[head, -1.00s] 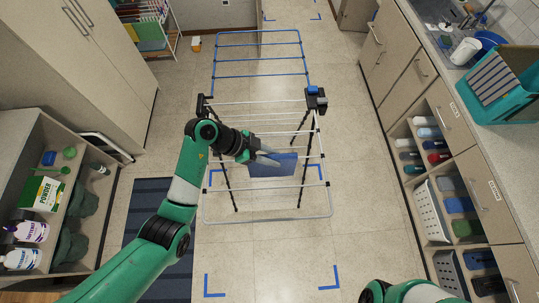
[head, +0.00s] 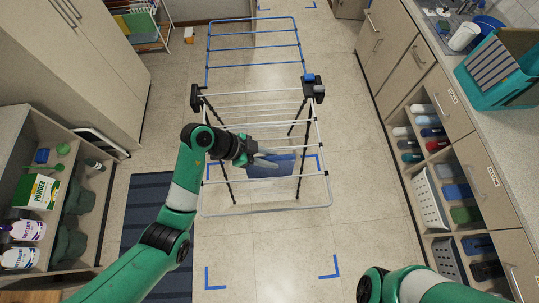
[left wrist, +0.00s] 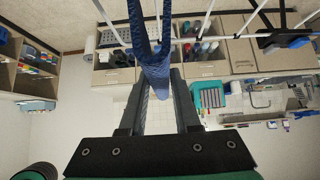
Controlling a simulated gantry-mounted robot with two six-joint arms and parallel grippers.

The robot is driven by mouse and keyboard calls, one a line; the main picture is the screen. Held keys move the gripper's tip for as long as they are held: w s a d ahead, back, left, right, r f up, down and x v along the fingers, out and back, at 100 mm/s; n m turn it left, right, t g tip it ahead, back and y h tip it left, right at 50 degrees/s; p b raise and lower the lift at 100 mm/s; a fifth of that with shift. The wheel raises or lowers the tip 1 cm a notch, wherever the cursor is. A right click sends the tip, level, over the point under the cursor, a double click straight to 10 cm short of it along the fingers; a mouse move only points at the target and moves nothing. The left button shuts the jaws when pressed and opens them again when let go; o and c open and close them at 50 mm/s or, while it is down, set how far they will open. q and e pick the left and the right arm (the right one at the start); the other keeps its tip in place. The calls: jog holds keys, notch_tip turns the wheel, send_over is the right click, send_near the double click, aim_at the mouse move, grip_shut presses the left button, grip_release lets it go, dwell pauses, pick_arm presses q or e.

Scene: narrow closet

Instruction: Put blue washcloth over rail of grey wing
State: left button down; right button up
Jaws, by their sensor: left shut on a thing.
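The blue washcloth (head: 272,168) hangs from my left gripper (head: 266,160) over the near part of the drying rack. In the left wrist view my left gripper (left wrist: 158,88) is shut on the bunched cloth (left wrist: 155,70), which trails away from the fingertips in two folds. The rack has pale grey-white rails (head: 262,184) in its near part and a blue wing (head: 252,47) at the far end. The cloth shows among the near rails in the head view; I cannot tell whether it touches one. My right gripper is out of frame.
Open shelves with a green powder box (head: 37,191) and bottles stand at the left. A drawer cabinet with baskets (head: 430,199) and a counter holding a teal bin (head: 488,88) line the right. The floor in front of the rack is clear.

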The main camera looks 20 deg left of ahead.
pick_arm(q)
jog(key=shift+f, duration=1.3)
jog(key=shift+f+b, duration=4.25)
jog(key=shift+f, duration=3.95)
jog(key=c, duration=0.5)
grip_release()
jog(key=shift+c, duration=0.2)
jog(key=shift+r, duration=0.1)
